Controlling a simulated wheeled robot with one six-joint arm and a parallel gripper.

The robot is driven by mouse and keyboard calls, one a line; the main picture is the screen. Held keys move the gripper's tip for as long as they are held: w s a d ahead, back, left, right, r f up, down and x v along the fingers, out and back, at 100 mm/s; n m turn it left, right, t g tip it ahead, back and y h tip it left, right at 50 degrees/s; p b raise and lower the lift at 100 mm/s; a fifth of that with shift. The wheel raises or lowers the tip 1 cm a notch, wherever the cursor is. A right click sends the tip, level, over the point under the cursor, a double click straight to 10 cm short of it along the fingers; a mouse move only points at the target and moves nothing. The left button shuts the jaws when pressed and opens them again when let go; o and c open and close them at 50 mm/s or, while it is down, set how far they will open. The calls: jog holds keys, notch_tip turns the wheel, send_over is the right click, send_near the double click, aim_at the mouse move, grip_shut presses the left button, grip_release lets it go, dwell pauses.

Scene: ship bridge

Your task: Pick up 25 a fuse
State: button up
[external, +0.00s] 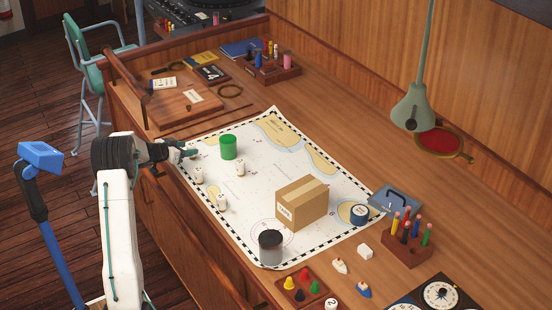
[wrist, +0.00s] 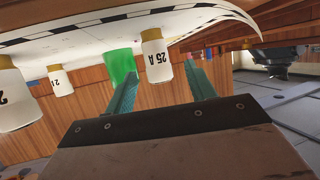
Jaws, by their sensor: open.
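The 25 A fuse (wrist: 157,60) is a white cylinder with a tan end cap and black "25 A" lettering. In the wrist view it stands just ahead of the gap between my fingers. My gripper (wrist: 161,76) is open, with teal fingers on either side of that gap and nothing clamped. In the external view my gripper (external: 187,150) is low over the chart's left edge, and a fuse there is largely hidden by it. Other white fuses stand on the chart (external: 198,176), one farther right (external: 240,168) and one nearer (external: 221,202); their ratings are not readable there.
A green cylinder (external: 229,147) stands close beyond my gripper and also shows in the wrist view (wrist: 121,63). A cardboard box (external: 302,203) and a dark-topped grey can (external: 270,247) stand on the chart (external: 315,228).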

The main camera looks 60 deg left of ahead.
jog(key=shift+x, duration=1.45)
jog(key=c, duration=1.1)
jog(key=shift+o, duration=0.2)
jog(key=shift+r, duration=0.15)
